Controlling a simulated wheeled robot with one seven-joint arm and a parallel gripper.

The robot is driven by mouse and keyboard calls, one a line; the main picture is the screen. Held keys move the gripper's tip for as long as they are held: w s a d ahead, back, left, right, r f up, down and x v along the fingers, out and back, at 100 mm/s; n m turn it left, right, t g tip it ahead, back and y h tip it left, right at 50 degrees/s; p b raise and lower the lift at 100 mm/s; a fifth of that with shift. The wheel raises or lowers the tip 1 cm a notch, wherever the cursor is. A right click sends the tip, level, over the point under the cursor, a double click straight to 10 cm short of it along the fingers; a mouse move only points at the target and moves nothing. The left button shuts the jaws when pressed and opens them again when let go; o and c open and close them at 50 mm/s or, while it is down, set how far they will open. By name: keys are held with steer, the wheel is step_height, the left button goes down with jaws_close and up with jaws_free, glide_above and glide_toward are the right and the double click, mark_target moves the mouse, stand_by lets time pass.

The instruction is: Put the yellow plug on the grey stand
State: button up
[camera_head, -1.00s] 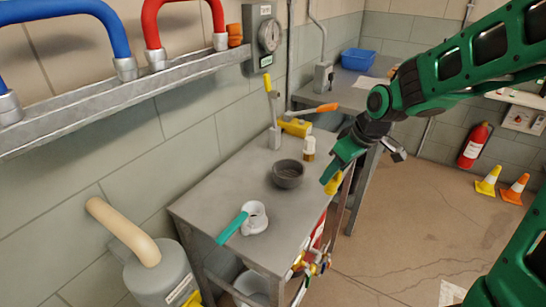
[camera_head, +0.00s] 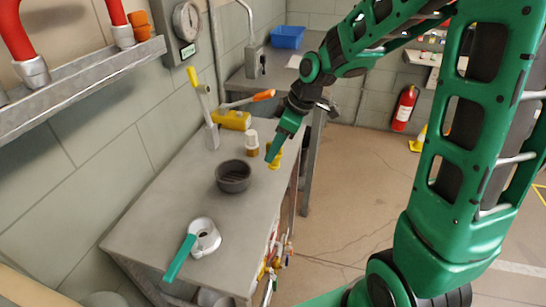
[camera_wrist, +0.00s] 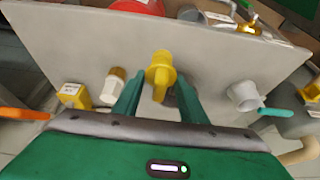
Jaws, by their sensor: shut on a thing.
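The yellow plug (camera_head: 275,153) is held at the tip of my gripper (camera_head: 271,151), seen in front of the right part of the workbench top. In the wrist view, the plug (camera_wrist: 160,70) stands out between the two green fingers (camera_wrist: 158,98), which are shut on it. I cannot tell its exact height above the bench. A dark grey, round, hollow-topped piece (camera_head: 233,177), likely the grey stand, sits on the bench to the left of and nearer than the plug. The stand is not clearly visible in the wrist view.
A pipe shelf (camera_head: 80,95) hangs on the left wall.

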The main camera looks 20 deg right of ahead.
steer(key=shift+w+d+f, duration=0.25)
steer(key=shift+w+f, duration=0.15)
steer(key=shift+f, duration=0.55)
steer(key=shift+w+d+f, duration=0.25)
steer(key=shift+w+f, duration=0.15)
steer(key=shift+f, duration=0.5)
steer(key=shift+w+d+f, duration=0.25)
steer(key=shift+w+f, duration=0.15)
steer(key=shift+f, duration=0.55)
steer(key=shift+f, duration=0.1)
steer(key=o, duration=1.1)
steer(key=shift+c, duration=0.2)
steer(key=v, duration=1.2)
